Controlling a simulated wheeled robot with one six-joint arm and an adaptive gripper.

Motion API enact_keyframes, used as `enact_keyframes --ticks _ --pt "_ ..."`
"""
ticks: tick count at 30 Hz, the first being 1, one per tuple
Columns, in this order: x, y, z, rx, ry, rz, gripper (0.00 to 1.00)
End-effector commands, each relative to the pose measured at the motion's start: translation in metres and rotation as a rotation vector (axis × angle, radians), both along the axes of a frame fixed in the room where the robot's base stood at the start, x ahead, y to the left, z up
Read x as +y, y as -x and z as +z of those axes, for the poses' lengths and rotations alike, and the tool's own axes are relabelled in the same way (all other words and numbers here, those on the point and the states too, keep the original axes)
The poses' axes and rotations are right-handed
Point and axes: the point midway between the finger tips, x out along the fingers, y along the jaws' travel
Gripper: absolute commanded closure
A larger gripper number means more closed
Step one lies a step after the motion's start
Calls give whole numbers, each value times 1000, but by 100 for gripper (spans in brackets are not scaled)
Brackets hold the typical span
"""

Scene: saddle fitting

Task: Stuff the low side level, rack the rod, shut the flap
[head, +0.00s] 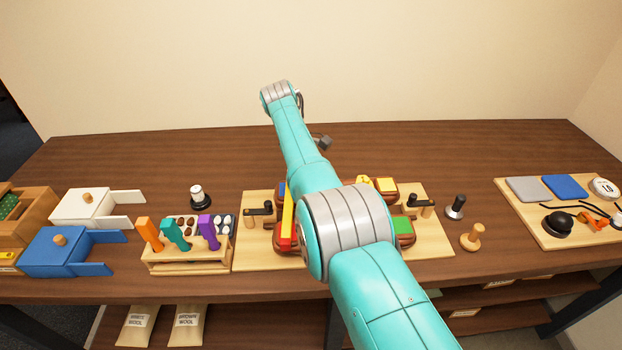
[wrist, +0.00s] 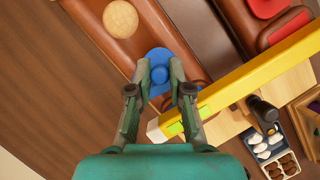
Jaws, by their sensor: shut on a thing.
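In the wrist view my gripper (wrist: 167,88) is shut on a blue knob (wrist: 160,73). The knob stands on a rounded blue flap (wrist: 157,57) against a brown leather saddle panel (wrist: 190,60). A long yellow bar (wrist: 250,80) with a green window near its pale end crosses beside the right finger; I cannot tell if they touch. In the head view the yellow bar (head: 287,215) and brown saddle parts with coloured patches, one green (head: 403,226), show around my arm, which hides the gripper and much of the saddle.
A wooden rack (head: 185,264) holds orange, teal and purple handled tools, with a tray of brown and white tufts (head: 222,222) behind. White (head: 80,207) and blue (head: 55,255) boxes stand left. A loaded board (head: 560,235) lies right.

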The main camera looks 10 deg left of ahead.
Motion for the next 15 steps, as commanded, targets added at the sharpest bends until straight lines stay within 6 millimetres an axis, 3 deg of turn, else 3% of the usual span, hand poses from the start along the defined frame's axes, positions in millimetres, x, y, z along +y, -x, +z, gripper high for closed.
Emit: enact_keyframes --ticks 15 --pt "1 1 -1 3 1 -29 100"
